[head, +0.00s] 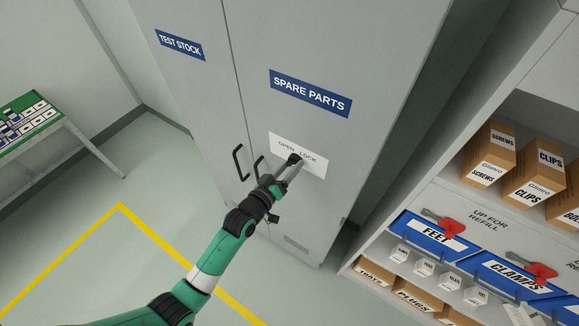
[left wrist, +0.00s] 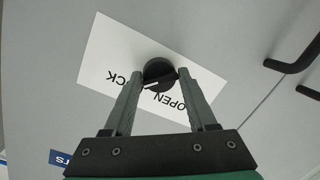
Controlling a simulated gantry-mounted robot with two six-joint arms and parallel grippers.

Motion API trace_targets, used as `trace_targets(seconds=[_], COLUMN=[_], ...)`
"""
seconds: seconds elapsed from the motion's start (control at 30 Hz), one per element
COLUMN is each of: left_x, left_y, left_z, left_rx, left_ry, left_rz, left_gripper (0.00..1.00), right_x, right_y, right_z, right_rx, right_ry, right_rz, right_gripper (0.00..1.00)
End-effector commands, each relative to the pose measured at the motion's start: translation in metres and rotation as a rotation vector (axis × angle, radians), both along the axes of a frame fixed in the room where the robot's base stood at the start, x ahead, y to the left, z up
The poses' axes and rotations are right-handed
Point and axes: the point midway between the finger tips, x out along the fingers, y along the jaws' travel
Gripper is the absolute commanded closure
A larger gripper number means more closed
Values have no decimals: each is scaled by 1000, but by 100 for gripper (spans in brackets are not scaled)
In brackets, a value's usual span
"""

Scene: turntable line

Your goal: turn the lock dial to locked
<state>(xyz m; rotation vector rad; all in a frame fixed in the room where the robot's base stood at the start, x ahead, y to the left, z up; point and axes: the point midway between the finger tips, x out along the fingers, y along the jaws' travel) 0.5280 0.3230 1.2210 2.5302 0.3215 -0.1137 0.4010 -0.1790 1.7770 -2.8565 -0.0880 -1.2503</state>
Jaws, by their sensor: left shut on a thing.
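The lock dial (head: 293,157) is a round black knob on a white plate (head: 313,166) marked OPEN and LOCK, on the grey cabinet door. In the left wrist view the dial (left wrist: 158,70) sits between my fingertips, with a short pale mark on its lower left. The plate (left wrist: 108,48) appears upside down there, and a finger hides part of the word LOCK. My left gripper (head: 291,163) is shut on the dial; its fingers also show in the left wrist view (left wrist: 160,76). I cannot tell the exact dial setting. My right gripper is not in view.
The cabinet (head: 225,95) has black handles (head: 240,162) left of the plate. A shelf on the right holds cardboard boxes (head: 489,152) and blue bins (head: 433,236) with red-handled tools. A table (head: 40,135) stands far left. The floor before the cabinet looks clear.

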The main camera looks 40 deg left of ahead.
Motion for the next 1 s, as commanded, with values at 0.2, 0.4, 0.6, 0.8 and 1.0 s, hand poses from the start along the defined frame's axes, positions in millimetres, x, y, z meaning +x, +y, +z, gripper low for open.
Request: trace_targets(seconds=[0.2, 0.4, 0.6, 0.8, 1.0], left_x=[1, 1, -1, -28, -75], left_y=[-1, 0, 0, -6, -16], left_z=[4, 2, 1, 5, 12], left_rx=[3, 1, 0, 0, 0], left_ry=[-9, -4, -2, 0, -2], left_rz=[-1, -1, -1, 0, 0], left_gripper=[30, 16, 16, 16, 16], right_x=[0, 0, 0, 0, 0], right_y=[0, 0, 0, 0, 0], right_z=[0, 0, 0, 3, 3], right_rx=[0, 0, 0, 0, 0], right_ry=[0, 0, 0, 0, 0], right_rz=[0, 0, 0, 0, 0], right_gripper=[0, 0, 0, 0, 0])
